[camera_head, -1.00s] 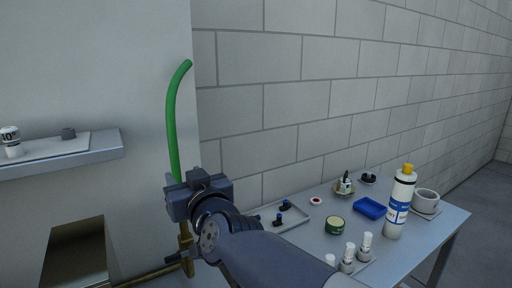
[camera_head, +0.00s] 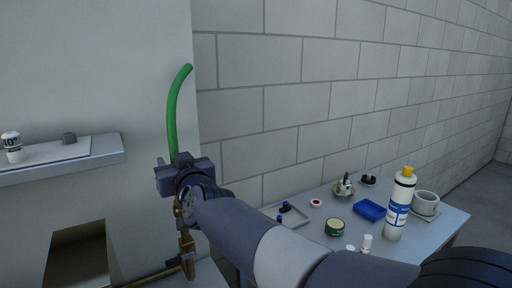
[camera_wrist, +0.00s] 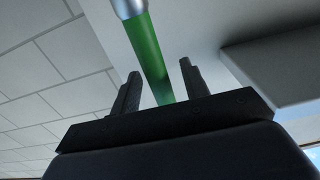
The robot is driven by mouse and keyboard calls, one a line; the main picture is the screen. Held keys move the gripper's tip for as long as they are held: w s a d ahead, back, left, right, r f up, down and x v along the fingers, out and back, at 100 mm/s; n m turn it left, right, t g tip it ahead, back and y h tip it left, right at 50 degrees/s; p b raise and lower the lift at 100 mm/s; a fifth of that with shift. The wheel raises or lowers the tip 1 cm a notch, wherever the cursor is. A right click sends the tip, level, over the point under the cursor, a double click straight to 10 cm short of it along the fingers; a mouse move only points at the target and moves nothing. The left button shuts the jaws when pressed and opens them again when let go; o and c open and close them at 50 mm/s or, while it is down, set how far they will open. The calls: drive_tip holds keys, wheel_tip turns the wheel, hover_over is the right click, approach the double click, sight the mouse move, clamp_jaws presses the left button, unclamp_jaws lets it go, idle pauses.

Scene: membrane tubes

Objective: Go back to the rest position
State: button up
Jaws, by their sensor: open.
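My gripper (camera_wrist: 157,88) is open in the wrist view, with its two dark fingers apart. A green tube (camera_wrist: 150,55) shows between and beyond the fingers, with a silver fitting (camera_wrist: 127,7) at its end. I cannot tell whether the tube lies between the fingers or only behind them. In the head view the green tube (camera_head: 173,110) stands up with a bent top in front of the pale wall panel. The back of my wrist hides the tube's lower end and the fingers there. A brass fitting (camera_head: 187,252) shows below my wrist.
A shelf (camera_head: 108,156) juts out at left.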

drive_tip(key=shift+s+r+p, duration=0.1)
drive_tip(key=shift+r+p, duration=3.15)
drive_tip(key=shift+r, duration=1.05)
drive_tip(key=shift+d, duration=0.1)
